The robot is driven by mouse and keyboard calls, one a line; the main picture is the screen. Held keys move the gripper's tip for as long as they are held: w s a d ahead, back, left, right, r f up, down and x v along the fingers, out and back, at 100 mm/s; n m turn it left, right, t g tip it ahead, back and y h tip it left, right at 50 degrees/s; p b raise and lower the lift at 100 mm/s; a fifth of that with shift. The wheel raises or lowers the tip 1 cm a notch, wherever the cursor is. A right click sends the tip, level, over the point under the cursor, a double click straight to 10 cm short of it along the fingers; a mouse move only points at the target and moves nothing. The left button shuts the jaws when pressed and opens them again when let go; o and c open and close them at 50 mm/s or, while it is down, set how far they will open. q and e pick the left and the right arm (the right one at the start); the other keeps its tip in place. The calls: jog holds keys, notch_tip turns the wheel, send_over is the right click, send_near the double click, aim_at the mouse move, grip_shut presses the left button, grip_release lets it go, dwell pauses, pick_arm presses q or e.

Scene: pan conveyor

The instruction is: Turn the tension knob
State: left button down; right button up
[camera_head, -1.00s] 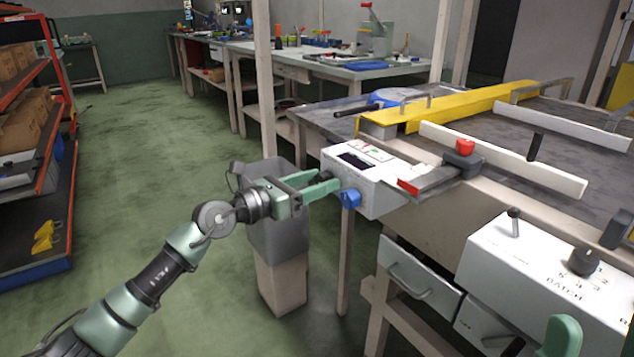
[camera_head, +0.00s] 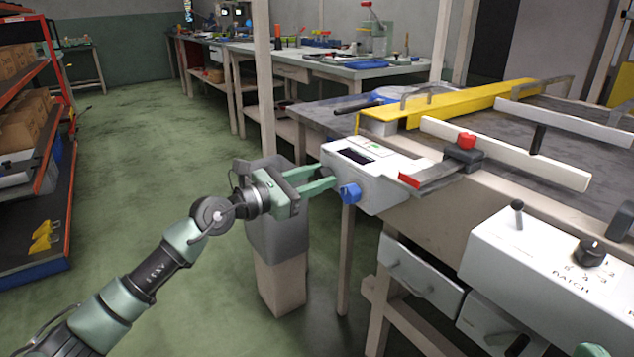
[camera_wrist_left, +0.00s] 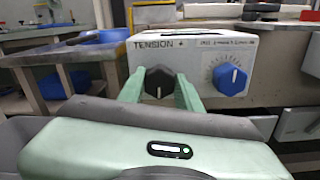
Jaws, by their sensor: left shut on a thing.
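The white control box (camera_head: 365,178) stands at the near left corner of the big table. In the left wrist view, a black knob (camera_wrist_left: 159,81) with a white pointer line sits under the "TENSION" label (camera_wrist_left: 157,45) on its front. My left gripper (camera_head: 332,180) is shut on this knob, one finger on each side (camera_wrist_left: 160,90). In the head view the fingers hide the black knob. A blue knob (camera_head: 350,193) sits beside it, apart from the fingers; the left wrist view shows it with a scale around it (camera_wrist_left: 230,79).
A grey bin (camera_head: 277,235) stands under my left gripper. A red-ended clamp (camera_head: 440,172) and a white rail (camera_head: 505,153) lie to the right of the box. A second white panel (camera_head: 530,255) with a dial is at the right. The green floor at left is open.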

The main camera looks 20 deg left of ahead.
pick_arm(q)
jog(key=shift+m+b, duration=0.55)
jog(key=shift+m, duration=0.55)
jog(key=c, duration=1)
grip_release()
jog(key=shift+o, duration=0.2)
jog(key=shift+s+a, duration=0.1)
jog(key=v, duration=0.7)
jog(key=shift+s+a, duration=0.15)
jog(key=shift+s, duration=0.15)
jog(key=shift+f, duration=0.1)
